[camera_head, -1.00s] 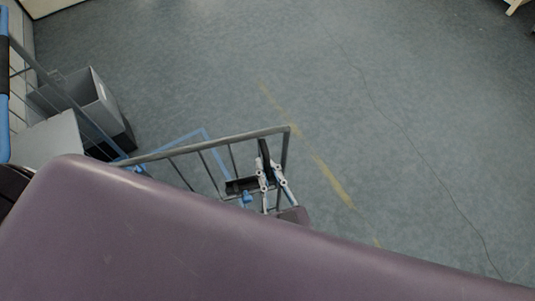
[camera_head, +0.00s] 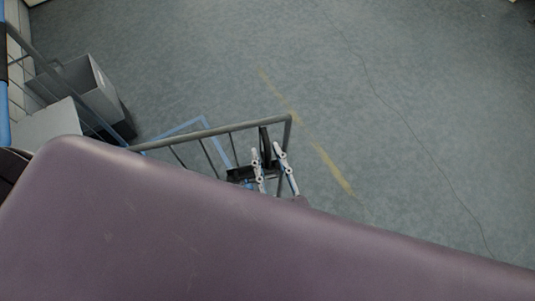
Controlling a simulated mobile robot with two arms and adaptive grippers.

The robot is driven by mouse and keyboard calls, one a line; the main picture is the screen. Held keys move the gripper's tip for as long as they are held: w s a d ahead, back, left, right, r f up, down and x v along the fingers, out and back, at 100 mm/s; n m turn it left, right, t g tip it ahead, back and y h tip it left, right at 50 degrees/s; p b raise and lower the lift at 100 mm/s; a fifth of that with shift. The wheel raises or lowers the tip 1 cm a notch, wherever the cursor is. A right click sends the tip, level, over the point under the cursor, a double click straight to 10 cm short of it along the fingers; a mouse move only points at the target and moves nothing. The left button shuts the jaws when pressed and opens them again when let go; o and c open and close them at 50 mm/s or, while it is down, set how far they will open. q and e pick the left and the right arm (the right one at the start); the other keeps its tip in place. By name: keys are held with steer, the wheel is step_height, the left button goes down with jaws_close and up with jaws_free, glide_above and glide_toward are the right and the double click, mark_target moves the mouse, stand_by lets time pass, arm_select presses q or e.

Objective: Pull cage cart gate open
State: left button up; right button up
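The cage cart gate (camera_head: 222,129) is a grey metal frame with thin upright bars. It reaches out from the left and ends at a corner near the middle of the head view. A dark upright strip (camera_head: 264,137) stands near its outer end. My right gripper (camera_head: 267,151) is at this outer end, its two pale fingers spread apart with the dark strip between them. I see a gap between the fingers, but contact with the strip is unclear. The gate's lower part is hidden. My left gripper is not in view.
Blue cart tubing (camera_head: 4,95) stands at the left edge. A grey open bin (camera_head: 92,90) stands on the floor beyond it. The floor (camera_head: 420,90) right of the gate is clear, with a worn yellow line (camera_head: 331,167). My own body covers the lower part of the view.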

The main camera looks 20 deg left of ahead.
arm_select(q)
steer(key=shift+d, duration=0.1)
arm_select(e)
steer(key=v, duration=1.2)
steer(key=d+f+g+h+b, duration=0.15)
steer(key=d+f, duration=0.25)
steer(key=f, duration=0.8)
steer(key=s+d+f+g+h+b, duration=0.1)
steer(key=d+f+g+h, duration=0.2)
steer(key=f, duration=0.9)
steer(key=d+f+g+h+b, duration=0.15)
steer(key=d+f, duration=0.35)
steer(key=f, duration=0.7)
arm_select(q)
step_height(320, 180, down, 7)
steer(key=b, duration=0.2)
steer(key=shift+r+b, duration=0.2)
steer(key=shift+b, duration=0.1)
arm_select(e)
steer(key=s+d+f+m+g+h, duration=0.2)
steer(key=s+d+f+g, duration=0.2)
steer(key=s+d+f, duration=0.3)
steer(key=s+d+f+m+g+h, duration=0.2)
steer(key=s+d+f, duration=0.5)
steer(key=f, duration=0.6)
steer(key=shift+s+f+m+g, duration=0.3)
steer(key=shift+s+f+g, duration=0.15)
steer(key=shift+g, duration=0.45)
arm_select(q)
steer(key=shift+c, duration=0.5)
